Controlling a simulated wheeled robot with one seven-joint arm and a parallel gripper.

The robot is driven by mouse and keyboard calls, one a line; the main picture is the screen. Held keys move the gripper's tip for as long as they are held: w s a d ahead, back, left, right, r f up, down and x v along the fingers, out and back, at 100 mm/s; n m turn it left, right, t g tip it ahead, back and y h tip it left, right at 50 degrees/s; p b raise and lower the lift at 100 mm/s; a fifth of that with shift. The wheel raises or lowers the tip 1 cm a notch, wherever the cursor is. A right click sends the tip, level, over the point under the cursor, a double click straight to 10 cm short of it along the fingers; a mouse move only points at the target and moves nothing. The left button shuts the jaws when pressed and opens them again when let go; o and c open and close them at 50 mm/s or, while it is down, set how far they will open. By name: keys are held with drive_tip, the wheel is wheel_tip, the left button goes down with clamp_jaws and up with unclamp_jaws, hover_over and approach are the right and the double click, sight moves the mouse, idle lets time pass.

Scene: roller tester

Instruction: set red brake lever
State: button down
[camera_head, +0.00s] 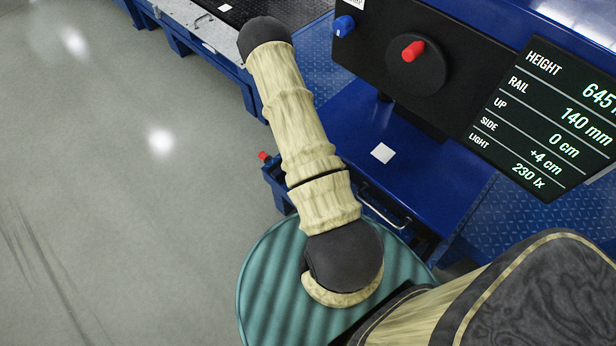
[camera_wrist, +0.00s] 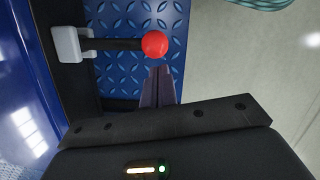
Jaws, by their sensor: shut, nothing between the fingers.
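The red brake lever shows in the wrist view as a red ball (camera_wrist: 155,44) on a black rod (camera_wrist: 115,44). The rod comes out sideways from a light grey mount (camera_wrist: 68,44) on a dark upright part. My gripper (camera_wrist: 163,70) is shut and empty. Its fingertips point at the ball from just below it in the picture; a small gap seems to lie between, but I cannot tell whether they touch. In the head view my gripper is not seen. A small red tip (camera_head: 263,155) shows at the blue machine's left side; I cannot tell whether it is this lever.
A black panel carries a red knob (camera_head: 413,51) on a round disc and a blue knob (camera_head: 343,26). A screen (camera_head: 545,115) with readings hangs at the right. Blue tread plate (camera_wrist: 140,20) lies behind the lever. Grey floor (camera_head: 120,200) is open at the left.

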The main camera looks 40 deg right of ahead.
drive_tip(key=p+v, duration=0.4)
drive_tip(key=v, duration=0.3)
drive_tip(key=shift+p, duration=0.3)
drive_tip(key=shift+w+r, duration=0.1)
